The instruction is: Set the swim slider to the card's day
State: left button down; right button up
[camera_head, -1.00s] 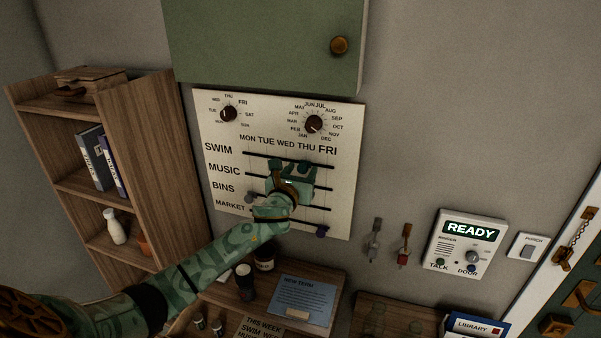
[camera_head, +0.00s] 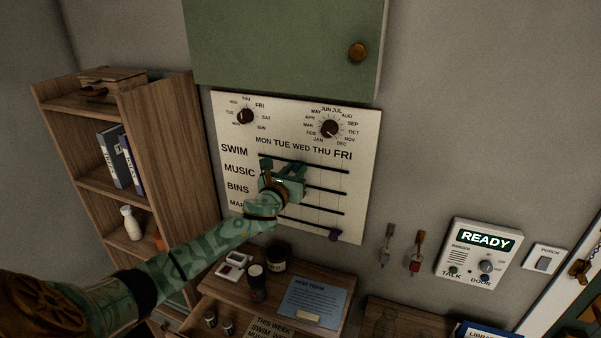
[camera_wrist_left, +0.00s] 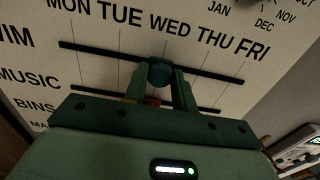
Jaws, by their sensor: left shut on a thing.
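The planner board (camera_head: 361,195) hangs on the wall, with SWIM, MUSIC and BINS rows under MON to FRI. My left gripper (camera_wrist_left: 162,82) is shut on the dark green swim slider knob (camera_wrist_left: 160,71) on the top track. In the left wrist view the knob sits at about the line under WED. In the head view my left gripper (camera_head: 282,172) hides the knob. The card (camera_head: 270,328), below at the picture's bottom edge, reads THIS WEEK and SWIM WE, with the rest cut off. My right gripper is not in view.
A purple knob (camera_head: 334,236) is on the lowest track. A reddish part (camera_wrist_left: 152,101) shows between my fingers. Two dials (camera_head: 329,128) are above the tracks, under a green cabinet (camera_head: 280,45). A wooden shelf (camera_head: 160,140) stands left and a door panel (camera_head: 478,256) right.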

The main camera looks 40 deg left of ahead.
pick_arm(q)
jog(key=shift+d, duration=0.1)
jog(key=c, duration=1.1)
grip_release()
jog(key=shift+c, duration=0.2)
jog(key=shift+s, duration=0.1)
jog(key=b+v, duration=0.1)
jog(key=v, duration=1.5)
jog(key=shift+s+f, duration=0.15)
jog(key=shift+f, duration=0.05)
